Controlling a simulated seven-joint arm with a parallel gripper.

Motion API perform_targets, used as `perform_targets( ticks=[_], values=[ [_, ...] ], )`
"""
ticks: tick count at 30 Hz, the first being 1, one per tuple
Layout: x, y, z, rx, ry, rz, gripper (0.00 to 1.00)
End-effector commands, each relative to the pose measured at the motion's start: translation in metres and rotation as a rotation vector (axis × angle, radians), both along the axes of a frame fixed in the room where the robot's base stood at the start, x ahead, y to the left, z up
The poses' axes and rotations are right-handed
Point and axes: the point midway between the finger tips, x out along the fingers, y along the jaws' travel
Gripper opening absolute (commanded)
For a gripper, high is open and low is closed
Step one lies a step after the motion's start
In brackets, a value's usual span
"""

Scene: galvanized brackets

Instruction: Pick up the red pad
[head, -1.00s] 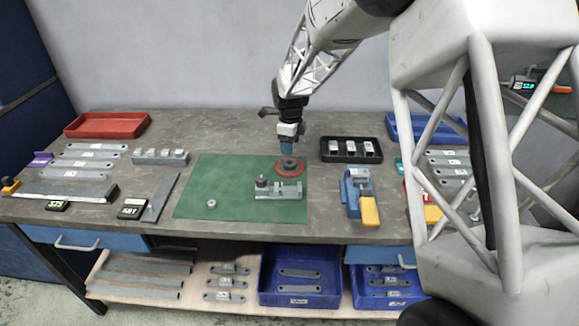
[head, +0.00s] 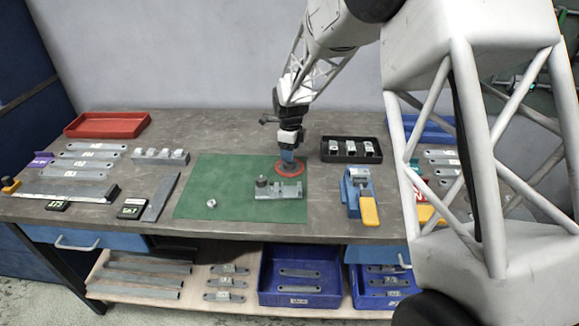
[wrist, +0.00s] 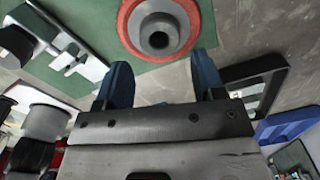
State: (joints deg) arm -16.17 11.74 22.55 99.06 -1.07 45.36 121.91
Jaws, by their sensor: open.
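The red pad (head: 291,171) is a flat round disc with a grey stepped hub in its centre. It lies at the right back of the green mat (head: 215,178), just behind a grey metal fixture (head: 285,191). In the wrist view the red pad (wrist: 129,38) is at the top centre, its upper part cut off by the frame edge. My gripper (head: 287,156) is open, with its blue fingers low over the pad. In the wrist view my gripper (wrist: 160,70) shows two spread fingers with nothing between them, below the hub. The head view does not clearly show whether they touch it.
A black tray (head: 323,158) of brackets stands right of the mat. A blue clamp with a yellow handle (head: 368,212) is in front of it. A small grey cylinder (head: 211,203) sits on the mat's front left. The mat's left part is mostly clear.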

Motion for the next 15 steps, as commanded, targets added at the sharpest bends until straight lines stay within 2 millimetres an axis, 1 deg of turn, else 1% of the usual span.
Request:
perform_targets(
  ticks=[5,12,15],
  values=[
    [0.000,0.000,-0.015,0.000,0.002,0.000,0.63],
    [0.001,0.000,-0.041,0.000,0.002,0.000,0.63],
    [0.001,0.000,-0.048,0.000,0.002,0.000,0.63]
  ],
)
